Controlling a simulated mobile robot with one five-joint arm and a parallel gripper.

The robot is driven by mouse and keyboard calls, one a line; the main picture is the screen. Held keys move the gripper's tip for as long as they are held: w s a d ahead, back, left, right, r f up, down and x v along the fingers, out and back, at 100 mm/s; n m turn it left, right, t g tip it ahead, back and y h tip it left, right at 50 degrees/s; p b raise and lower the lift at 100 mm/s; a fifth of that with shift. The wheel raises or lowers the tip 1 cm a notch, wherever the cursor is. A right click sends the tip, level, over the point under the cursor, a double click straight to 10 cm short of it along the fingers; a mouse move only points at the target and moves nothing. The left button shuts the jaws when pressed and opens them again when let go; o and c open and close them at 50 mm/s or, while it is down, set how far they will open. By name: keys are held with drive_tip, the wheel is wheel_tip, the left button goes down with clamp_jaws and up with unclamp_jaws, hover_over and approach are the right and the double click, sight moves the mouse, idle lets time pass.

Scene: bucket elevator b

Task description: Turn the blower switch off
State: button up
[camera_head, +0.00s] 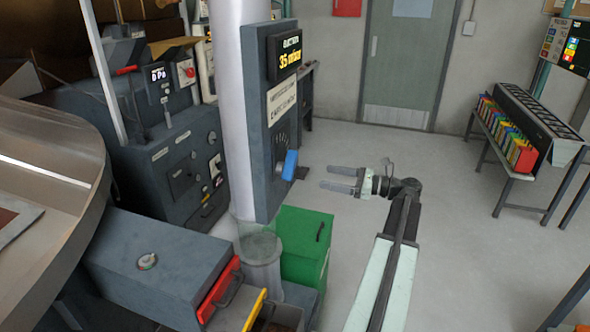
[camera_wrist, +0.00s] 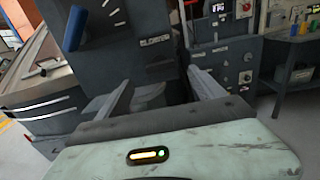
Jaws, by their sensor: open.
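My gripper (camera_head: 326,177) is open and empty, its two fingers pointing left toward the dark upright panel (camera_head: 262,190) on the pale column. A blue lever (camera_head: 287,165) sits on this panel, beside a dial (camera_head: 281,140). The fingertips are to the right of the lever and look apart from it. In the wrist view the blue lever (camera_wrist: 75,28) is at upper left, outside the fingers. A grey control cabinet (camera_head: 185,165) behind has several knobs and a red knob (camera_head: 189,72). I cannot read which control is labelled blower.
A green box (camera_head: 307,245) stands below the panel. A grey box with a red-edged drawer (camera_head: 220,290) is at lower left. A round metal table (camera_head: 50,150) fills the left. The floor to the right is clear up to a rack of coloured bins (camera_head: 510,140).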

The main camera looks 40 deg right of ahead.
sight(307, 173)
drive_tip(key=x, duration=0.8)
drive_tip(key=shift+c, duration=0.4)
